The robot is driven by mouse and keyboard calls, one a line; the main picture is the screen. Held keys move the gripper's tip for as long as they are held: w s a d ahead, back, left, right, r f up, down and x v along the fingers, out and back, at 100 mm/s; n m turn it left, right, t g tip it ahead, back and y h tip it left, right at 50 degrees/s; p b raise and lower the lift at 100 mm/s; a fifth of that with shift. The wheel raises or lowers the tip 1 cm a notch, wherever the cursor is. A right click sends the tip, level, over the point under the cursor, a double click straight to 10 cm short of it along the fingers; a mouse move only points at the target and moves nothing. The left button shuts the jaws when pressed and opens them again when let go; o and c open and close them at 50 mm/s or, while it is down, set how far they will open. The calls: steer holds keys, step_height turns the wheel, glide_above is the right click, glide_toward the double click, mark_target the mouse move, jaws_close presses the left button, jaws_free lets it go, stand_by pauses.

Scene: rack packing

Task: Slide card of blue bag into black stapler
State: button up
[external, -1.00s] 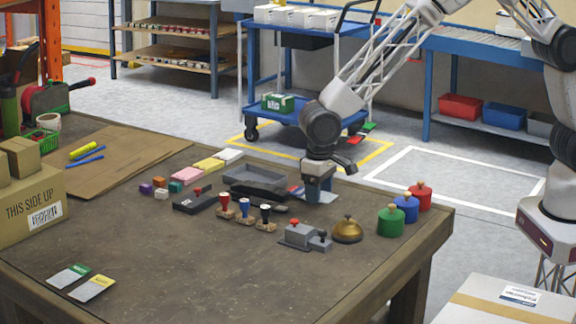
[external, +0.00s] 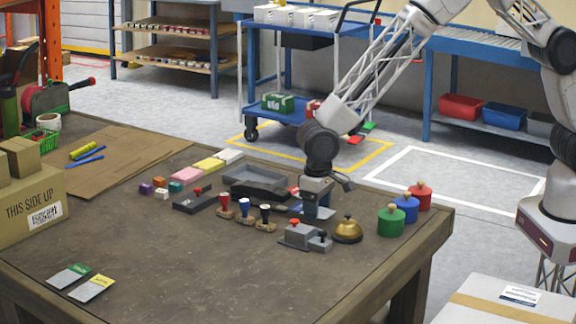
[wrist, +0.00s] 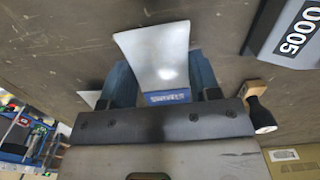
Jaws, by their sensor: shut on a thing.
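My gripper (external: 317,214) is low over the table, between the dark tray and the grey device with a red knob. It is shut on the blue bag (wrist: 160,50), a pale bag with a blue card (wrist: 167,97) that lies between the fingers in the wrist view. In the external view the bag is mostly hidden by the gripper. A low black device with a red knob (external: 194,203), likely the black stapler, stands left of the stamps, well to the left of my gripper. I cannot tell the stapler for certain.
Several stamps (external: 245,208) stand left of my gripper. The dark tray (external: 258,182) is behind them. Two bags (external: 92,288) lie front left. The table's front middle is clear.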

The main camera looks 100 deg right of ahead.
mark_target(301, 207)
steer(key=shift+f, duration=0.4)
steer(key=shift+w+d, duration=1.55)
steer(key=shift+w, duration=0.2)
steer(key=o, duration=1)
steer(key=shift+r, duration=0.1)
step_height(301, 207, up, 7)
steer(key=shift+f, duration=0.15)
steer(key=shift+r, duration=0.45)
